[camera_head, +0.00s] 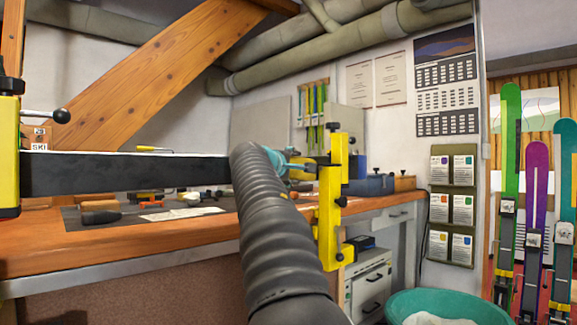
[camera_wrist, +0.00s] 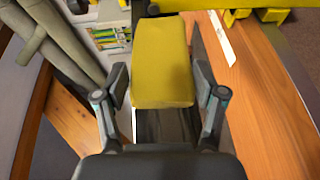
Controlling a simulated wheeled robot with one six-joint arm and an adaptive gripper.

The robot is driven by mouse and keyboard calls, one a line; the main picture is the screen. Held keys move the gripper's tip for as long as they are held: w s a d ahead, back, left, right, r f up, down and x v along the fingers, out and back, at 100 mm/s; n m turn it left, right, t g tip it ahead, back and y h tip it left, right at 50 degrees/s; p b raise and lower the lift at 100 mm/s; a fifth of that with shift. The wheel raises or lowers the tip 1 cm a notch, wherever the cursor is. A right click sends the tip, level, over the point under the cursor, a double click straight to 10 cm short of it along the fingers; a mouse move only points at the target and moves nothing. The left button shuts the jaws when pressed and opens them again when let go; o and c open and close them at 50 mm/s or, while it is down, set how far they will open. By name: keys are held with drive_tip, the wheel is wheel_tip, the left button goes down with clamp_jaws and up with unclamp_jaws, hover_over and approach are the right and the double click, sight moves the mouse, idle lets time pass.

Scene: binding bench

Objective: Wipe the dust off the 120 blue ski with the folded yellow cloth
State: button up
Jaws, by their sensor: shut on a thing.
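The folded yellow cloth (camera_wrist: 162,60) is a thick pad between the fingers of my gripper (camera_wrist: 160,88) in the wrist view. My gripper is shut on it. Below the cloth runs a dark strip (camera_wrist: 164,127), seemingly the clamped ski. In the head view this long dark bar (camera_head: 125,175) lies level above the bench, with a pale top edge. No blue and no number can be made out on it. My arm hides its right part.
Yellow clamps stand at the left (camera_head: 8,150) and right (camera_head: 329,215) of the bar. The wooden bench (camera_head: 120,245) carries a dark mat with tools. A teal tub (camera_head: 400,302) stands low at the right. Green (camera_head: 508,180), purple (camera_head: 536,200) and teal skis (camera_head: 563,200) stand farther right.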

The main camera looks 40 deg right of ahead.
drive_tip(key=shift+a+f, duration=0.1)
drive_tip(key=shift+a, duration=0.1)
drive_tip(key=a, duration=0.2)
drive_tip(key=a+b, duration=0.1)
drive_tip(key=a, duration=0.2)
drive_tip(key=shift+s+a+b, duration=0.3)
drive_tip(key=shift+a+b, duration=0.05)
idle(0.4)
drive_tip(key=s+b, duration=0.2)
drive_tip(key=s, duration=0.4)
drive_tip(key=shift+d, duration=0.25)
idle(0.4)
drive_tip(key=s+b, duration=0.1)
drive_tip(key=s, duration=0.2)
drive_tip(key=shift+d, duration=0.15)
idle(0.5)
